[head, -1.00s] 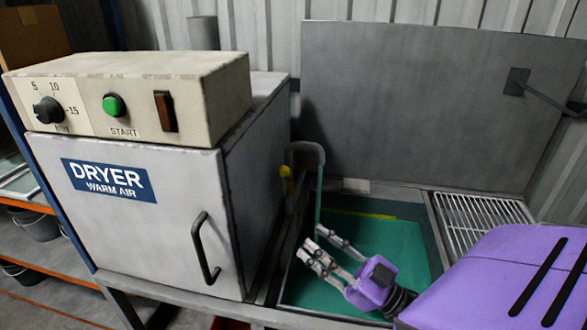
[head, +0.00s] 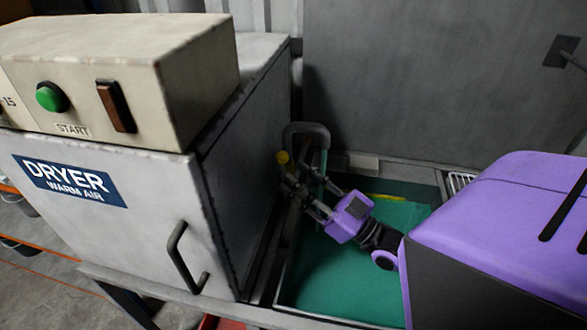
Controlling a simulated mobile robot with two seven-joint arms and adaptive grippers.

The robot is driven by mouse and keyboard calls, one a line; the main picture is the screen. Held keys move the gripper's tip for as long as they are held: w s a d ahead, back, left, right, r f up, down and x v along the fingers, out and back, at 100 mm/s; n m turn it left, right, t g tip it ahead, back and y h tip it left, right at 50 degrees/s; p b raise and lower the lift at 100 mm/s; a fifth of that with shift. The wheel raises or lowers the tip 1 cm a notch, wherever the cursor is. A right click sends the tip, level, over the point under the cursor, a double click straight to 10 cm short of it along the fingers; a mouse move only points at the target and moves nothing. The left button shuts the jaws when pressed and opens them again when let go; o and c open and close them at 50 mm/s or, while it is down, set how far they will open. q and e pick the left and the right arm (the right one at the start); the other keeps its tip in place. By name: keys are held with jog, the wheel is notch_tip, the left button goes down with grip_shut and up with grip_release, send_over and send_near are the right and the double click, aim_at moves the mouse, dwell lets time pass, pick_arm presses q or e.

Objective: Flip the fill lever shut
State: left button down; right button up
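The fill lever, seen by its yellow knob (head: 283,157), stands beside the dryer's right side, next to a grey curved pipe with a green hose. Its lower part is hidden behind my gripper and in shadow. My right gripper (head: 300,182), with purple body and grey fingers, reaches in from the right over the green basin. Its fingers look spread apart, with tips just below and right of the yellow knob. I cannot tell whether they touch the lever. Nothing shows held between them. My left gripper is not in view.
The dryer (head: 190,235) with its handle and control box fills the left. The grey curved pipe (head: 307,127) rises close behind my fingers. The green basin (head: 340,275) is open below. A grey panel (head: 430,90) stands behind, with a wire rack (head: 460,181) at right.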

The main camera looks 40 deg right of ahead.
aim_at(282, 170)
jog(key=x, duration=0.2)
jog(key=shift+w, duration=0.4)
jog(key=shift+a+r, duration=0.1)
jog(key=shift+r, duration=0.05)
grip_shut()
